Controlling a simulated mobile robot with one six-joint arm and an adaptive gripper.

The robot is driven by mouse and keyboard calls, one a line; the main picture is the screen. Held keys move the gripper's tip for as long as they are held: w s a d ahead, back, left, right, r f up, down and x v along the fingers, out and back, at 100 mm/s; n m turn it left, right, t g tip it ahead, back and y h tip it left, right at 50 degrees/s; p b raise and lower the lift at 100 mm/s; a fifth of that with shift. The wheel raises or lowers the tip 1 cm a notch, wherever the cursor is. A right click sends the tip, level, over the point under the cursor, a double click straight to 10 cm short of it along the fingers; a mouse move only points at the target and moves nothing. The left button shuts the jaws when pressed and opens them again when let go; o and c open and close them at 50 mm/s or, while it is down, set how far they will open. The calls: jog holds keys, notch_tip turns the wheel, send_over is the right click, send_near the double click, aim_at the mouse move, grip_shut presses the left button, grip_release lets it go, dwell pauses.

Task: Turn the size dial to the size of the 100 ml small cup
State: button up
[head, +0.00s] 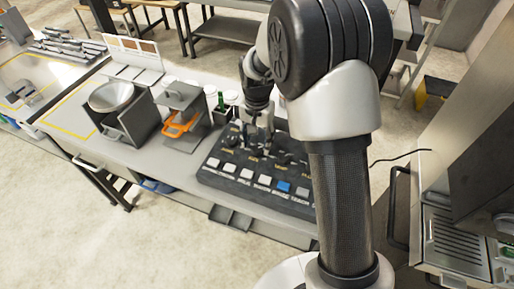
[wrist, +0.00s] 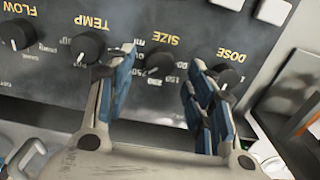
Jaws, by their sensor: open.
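The size dial (wrist: 157,65) is a black round knob on a dark panel, under yellow lettering that reads SIZE upside down in the wrist view. Small white numbers ring it; they are hard to read and its pointer is not clear. My gripper (wrist: 162,72) is open, with one blue-padded finger on each side of the size dial; I cannot tell whether either touches it. In the head view my gripper (head: 257,146) is over the dial row of the panel (head: 208,172). White cups (head: 231,96) stand behind the panel; I cannot tell which is the 100 ml one.
The temp dial (wrist: 88,46) and flow dial (wrist: 18,34) are left of the size dial in the wrist view; the dose dial (wrist: 229,60) is right, close to a finger.

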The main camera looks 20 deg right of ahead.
aim_at(257, 150)
jog(key=shift+f, duration=1.35)
jog(key=shift+c, duration=0.3)
jog(key=c, duration=1)
